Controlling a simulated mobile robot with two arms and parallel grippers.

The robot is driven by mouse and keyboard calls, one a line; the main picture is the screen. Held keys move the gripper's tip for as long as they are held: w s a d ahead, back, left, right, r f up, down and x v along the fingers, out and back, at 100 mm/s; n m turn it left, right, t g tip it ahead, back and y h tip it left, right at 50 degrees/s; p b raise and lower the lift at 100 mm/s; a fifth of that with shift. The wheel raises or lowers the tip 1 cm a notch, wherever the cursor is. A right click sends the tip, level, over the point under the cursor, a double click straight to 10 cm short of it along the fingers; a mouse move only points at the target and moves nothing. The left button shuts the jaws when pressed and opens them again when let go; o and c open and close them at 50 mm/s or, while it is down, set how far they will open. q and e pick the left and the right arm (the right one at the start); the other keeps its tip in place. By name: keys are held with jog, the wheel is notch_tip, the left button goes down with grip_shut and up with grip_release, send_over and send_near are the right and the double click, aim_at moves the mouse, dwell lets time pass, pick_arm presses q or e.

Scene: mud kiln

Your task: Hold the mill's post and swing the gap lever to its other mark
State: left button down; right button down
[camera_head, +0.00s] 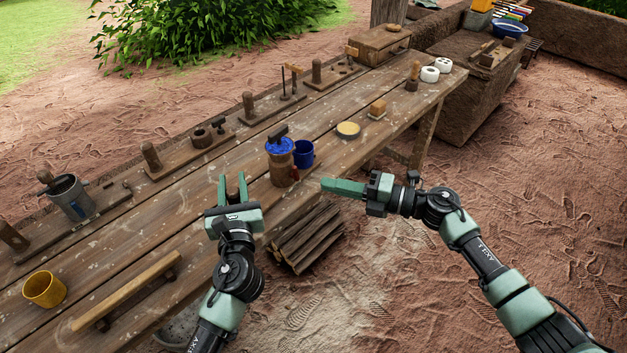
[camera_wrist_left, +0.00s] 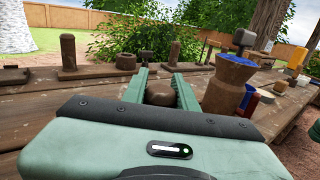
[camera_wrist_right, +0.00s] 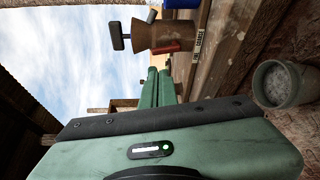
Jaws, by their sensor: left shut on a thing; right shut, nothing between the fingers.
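The mill (camera_head: 280,160) is a brown wooden body with a blue top and a dark crank, near the table's front edge. It also shows in the left wrist view (camera_wrist_left: 226,88) and, sideways, in the right wrist view (camera_wrist_right: 152,34). My left gripper (camera_head: 232,180) is shut on a brown round-topped post (camera_wrist_left: 160,92) left of the mill. Its lower part is hidden by the gripper. A red lever (camera_wrist_right: 173,47) sticks out from the mill's lower side; it is small in the head view (camera_head: 295,173). My right gripper (camera_head: 323,184) is shut and empty, right of the lever and apart from it.
A blue mug (camera_head: 304,153) stands close behind the mill. A pale round dish (camera_head: 348,130) and a wooden block (camera_head: 378,108) lie further right. Boards with pegs line the table's back edge. A firewood stack (camera_head: 308,238) is below the front edge.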

jog(key=shift+v, duration=0.95)
jog(key=shift+r, duration=0.15)
jog(key=shift+r, duration=1.9)
pick_arm(q)
jog(key=c, duration=1)
grip_release()
jog(key=shift+c, duration=0.2)
jog(key=shift+s, duration=0.1)
jog(key=v, duration=1.2)
